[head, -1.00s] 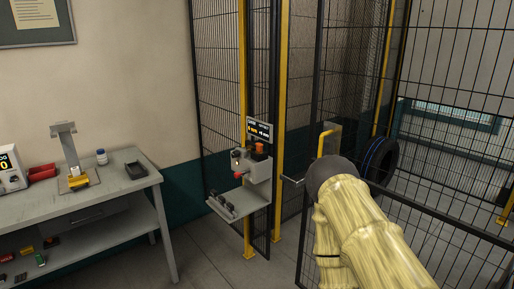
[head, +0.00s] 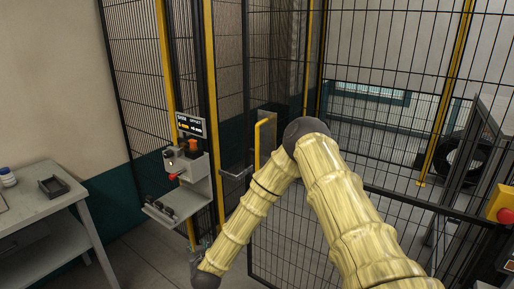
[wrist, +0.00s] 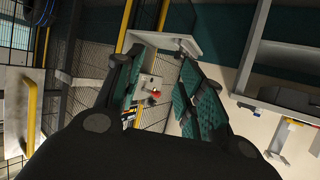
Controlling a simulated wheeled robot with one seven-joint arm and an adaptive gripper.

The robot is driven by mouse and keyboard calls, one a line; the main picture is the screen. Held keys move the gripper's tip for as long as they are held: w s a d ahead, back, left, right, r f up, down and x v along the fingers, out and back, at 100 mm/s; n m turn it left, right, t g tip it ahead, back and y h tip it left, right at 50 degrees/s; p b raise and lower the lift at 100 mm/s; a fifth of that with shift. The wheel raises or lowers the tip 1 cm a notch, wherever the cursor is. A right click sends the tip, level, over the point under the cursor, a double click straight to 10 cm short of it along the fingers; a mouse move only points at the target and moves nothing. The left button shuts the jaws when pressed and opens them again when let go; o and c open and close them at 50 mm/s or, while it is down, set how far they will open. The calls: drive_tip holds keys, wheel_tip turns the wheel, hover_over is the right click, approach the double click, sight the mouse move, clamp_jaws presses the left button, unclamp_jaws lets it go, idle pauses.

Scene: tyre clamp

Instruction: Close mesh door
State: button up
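The mesh door (head: 285,235) has a dark frame and wire grid and stands in front of me, partly hidden by my arm. Its upright yellow handle (head: 262,140) on a grey plate is left of my elbow. A yellow bar that looks like this handle shows at the left of the wrist view (wrist: 31,90). The yellow fence post (head: 211,110) is left of the handle; I cannot tell how wide the door's gap is. My gripper (head: 195,262) hangs low, left of the door, partly out of clear view. In the wrist view its two fingers (wrist: 160,85) are apart with nothing between them.
A control stand (head: 185,175) with a display, red button and shelf is on the fence, left of the post. A grey workbench (head: 40,205) is at the left. A tyre (head: 460,155) is behind the mesh. Floor shows between bench and fence.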

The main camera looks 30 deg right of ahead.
drive_tip(key=w+d+r+m+t+h, duration=0.1)
drive_tip(key=w+d+r+m+h, duration=0.25)
drive_tip(key=w+d+r, duration=0.65)
drive_tip(key=m+g+h, duration=0.4)
drive_tip(key=m+h, duration=0.1)
drive_tip(key=h, duration=0.4)
approach(256, 145)
drive_tip(key=d, duration=0.1)
drive_tip(key=shift+y, duration=0.25)
drive_tip(key=p+x, duration=0.3)
drive_tip(key=x, duration=0.7)
drive_tip(key=shift+w+d+r, duration=0.1)
drive_tip(key=shift+w, duration=0.1)
clamp_jaws()
